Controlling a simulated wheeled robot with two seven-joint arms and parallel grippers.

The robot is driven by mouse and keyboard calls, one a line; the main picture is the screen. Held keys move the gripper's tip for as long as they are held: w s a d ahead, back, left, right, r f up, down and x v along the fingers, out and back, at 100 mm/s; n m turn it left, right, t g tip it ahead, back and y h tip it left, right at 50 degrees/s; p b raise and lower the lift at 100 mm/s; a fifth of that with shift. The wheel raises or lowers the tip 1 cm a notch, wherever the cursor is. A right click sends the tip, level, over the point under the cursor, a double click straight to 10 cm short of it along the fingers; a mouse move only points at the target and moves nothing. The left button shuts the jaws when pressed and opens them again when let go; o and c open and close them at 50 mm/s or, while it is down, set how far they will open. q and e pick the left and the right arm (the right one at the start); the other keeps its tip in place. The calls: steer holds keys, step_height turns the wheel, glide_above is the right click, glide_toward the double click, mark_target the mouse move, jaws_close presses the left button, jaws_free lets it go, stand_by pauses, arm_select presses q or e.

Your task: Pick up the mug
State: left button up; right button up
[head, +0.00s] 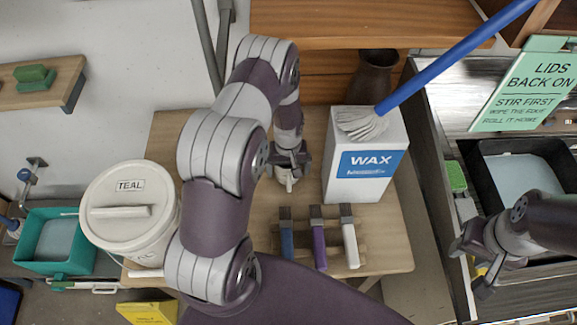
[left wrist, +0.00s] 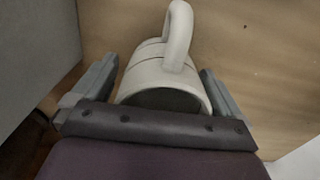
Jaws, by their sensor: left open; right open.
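The mug (left wrist: 150,68) is pale cream. In the left wrist view it sits between the two fingers of my left gripper (left wrist: 158,80), with its handle up and its dark end toward the camera. The fingers are open, one on each side, with a narrow gap visible at the right. In the head view my left gripper (head: 290,163) is over the wooden table, left of the wax box, and hides most of the mug (head: 288,182). My right gripper (head: 478,268) is open and empty at the right, by the black tray.
The white wax box (head: 345,185) stands close to the right of my left gripper, with a brush on top. Several brushes (head: 319,255) lie in front on the table (head: 388,235). A lidded TEAL bucket (head: 130,230) stands left. A dark vase (head: 374,77) is behind the box.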

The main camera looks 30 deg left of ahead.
arm_select(q)
steer(key=shift+s+r, duration=0.2)
steer(key=shift+s, duration=0.25)
steer(key=shift+d, duration=0.1)
steer(key=c, duration=0.4)
steer(key=shift+w+f, duration=0.15)
steer(key=shift+w, duration=0.1)
steer(key=c, duration=0.8)
steer(key=shift+s, duration=0.1)
arm_select(e)
steer(key=shift+s+d, duration=0.1)
steer(key=shift+s, duration=0.25)
